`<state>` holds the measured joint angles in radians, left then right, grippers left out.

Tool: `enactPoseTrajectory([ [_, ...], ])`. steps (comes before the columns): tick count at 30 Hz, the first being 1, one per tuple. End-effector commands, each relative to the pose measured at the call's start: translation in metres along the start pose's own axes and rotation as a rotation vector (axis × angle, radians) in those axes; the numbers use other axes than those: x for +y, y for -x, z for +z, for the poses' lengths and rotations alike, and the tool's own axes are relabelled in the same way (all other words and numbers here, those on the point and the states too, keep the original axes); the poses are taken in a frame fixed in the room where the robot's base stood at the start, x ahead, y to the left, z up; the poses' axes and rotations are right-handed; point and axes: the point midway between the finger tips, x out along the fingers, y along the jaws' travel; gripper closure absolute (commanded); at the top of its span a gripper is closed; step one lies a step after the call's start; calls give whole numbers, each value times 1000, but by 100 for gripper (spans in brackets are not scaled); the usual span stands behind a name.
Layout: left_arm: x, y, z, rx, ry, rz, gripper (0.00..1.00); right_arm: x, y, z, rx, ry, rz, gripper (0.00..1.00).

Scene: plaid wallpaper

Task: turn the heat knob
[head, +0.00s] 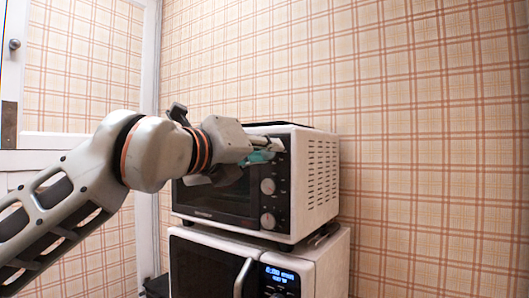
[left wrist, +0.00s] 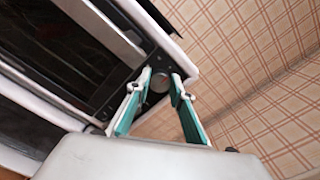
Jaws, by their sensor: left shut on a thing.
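The middle knob (head: 267,186) and the lower knob (head: 267,221) are in plain sight in the head view. My left gripper (head: 268,147) is at the top of that panel, its fingers covering the spot above those two knobs. In the left wrist view, the fingertips of my left gripper (left wrist: 162,88) are on either side of a round knob (left wrist: 158,82), shut on it. The labels are too small to read. My right gripper is out of view.
The toaster oven stands on a white microwave (head: 325,262) with a lit blue display and a vertical handle. A plaid wall (head: 430,150) is close behind and to the right. A white door (head: 10,90) is at the far left.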

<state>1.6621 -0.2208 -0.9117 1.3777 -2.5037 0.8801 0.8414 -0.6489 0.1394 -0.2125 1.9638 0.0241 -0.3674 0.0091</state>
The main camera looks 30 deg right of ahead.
Motion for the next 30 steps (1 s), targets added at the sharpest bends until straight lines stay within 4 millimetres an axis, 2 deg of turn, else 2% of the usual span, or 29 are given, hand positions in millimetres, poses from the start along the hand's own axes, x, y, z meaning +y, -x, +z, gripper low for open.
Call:
enactPoseTrajectory([
  [8, 2, 0, -1, 0, -134, 2, 100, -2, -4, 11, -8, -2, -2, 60],
  [18, 2, 0, -1, 1, -441, 2, 100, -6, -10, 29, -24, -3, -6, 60],
  [30, 0, 0, 0, 0, -822, 2, 100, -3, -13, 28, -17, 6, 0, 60],
])
